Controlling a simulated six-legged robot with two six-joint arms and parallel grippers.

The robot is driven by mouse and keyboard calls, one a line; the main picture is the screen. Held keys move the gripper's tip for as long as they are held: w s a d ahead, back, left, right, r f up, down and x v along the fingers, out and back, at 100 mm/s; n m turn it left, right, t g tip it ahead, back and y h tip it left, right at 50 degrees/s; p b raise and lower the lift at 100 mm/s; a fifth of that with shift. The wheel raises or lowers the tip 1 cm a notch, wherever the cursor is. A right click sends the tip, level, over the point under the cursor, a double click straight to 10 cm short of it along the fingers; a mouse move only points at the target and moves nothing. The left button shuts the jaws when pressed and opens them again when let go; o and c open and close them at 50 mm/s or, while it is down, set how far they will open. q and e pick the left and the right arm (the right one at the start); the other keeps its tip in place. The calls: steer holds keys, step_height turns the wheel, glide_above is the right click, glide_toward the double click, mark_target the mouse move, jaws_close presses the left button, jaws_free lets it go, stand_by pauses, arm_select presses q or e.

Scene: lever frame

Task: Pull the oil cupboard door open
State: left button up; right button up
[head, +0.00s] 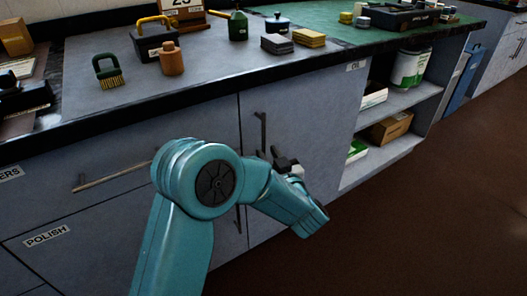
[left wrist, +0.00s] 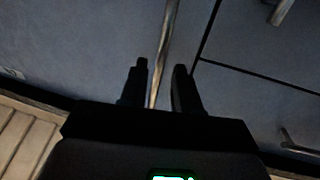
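The oil cupboard door (head: 312,112) is a grey-blue panel under the counter, with a small OIL label (head: 355,66) at its top right. It looks shut, flush with the cabinet front. Its upright bar handle (head: 262,130) is near the door's left edge; my gripper and arm cover the area below it. My left gripper (head: 280,160) is in front of the door by the handle. In the left wrist view the fingers (left wrist: 160,88) stand apart, with a metal bar handle (left wrist: 168,40) running between them and gaps showing. Contact cannot be told. My right gripper is out of view.
A drawer with a long handle (head: 112,176) and a POLISH-labelled front (head: 47,236) are at left. Open shelves (head: 405,98) with boxes and a tub stand right of the door. The counter (head: 215,65) above holds several items. Brown floor (head: 430,220) is clear at right.

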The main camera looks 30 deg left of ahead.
mark_target(264, 148)
arm_select(q)
steer(key=shift+b+x, duration=0.3)
steer(key=shift+x, duration=1.65)
jaws_close()
steer(key=shift+d, duration=0.15)
